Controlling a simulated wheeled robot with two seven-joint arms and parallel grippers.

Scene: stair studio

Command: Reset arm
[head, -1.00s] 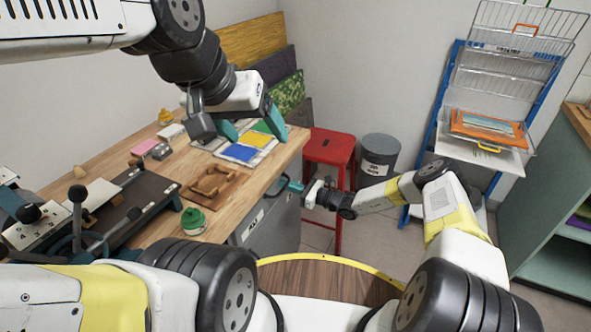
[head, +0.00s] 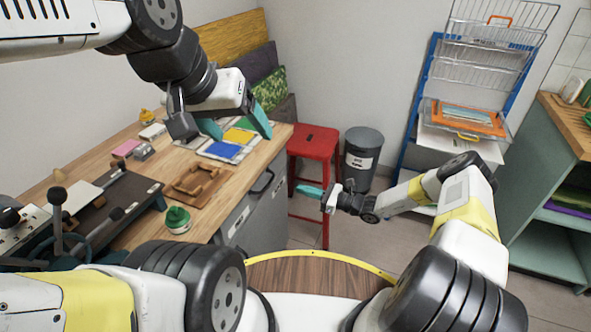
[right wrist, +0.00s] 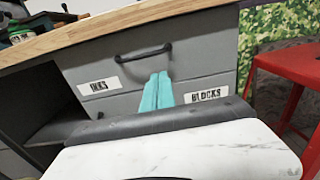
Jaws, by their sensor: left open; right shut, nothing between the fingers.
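In the head view my left gripper (head: 238,127) has its teal fingers spread apart and empty, above the back right part of the wooden workbench. My right gripper (head: 310,191) is out in free space to the right of the grey drawer cabinet, its fingers together and empty. In the right wrist view its teal fingertips (right wrist: 157,90) are closed side by side, pointing toward a drawer front with a black handle (right wrist: 143,52). The finger tips overlap the drawer in the picture; I see no grip on the handle.
The workbench (head: 165,166) carries colour tiles (head: 222,150), a brown wooden frame (head: 197,183), a green-lidded jar (head: 177,219) and a press. A red stool (head: 314,141), a grey bin (head: 362,158) and a blue drying rack (head: 423,85) stand beyond. Shelves (head: 545,190) stand at the right. Floor between is clear.

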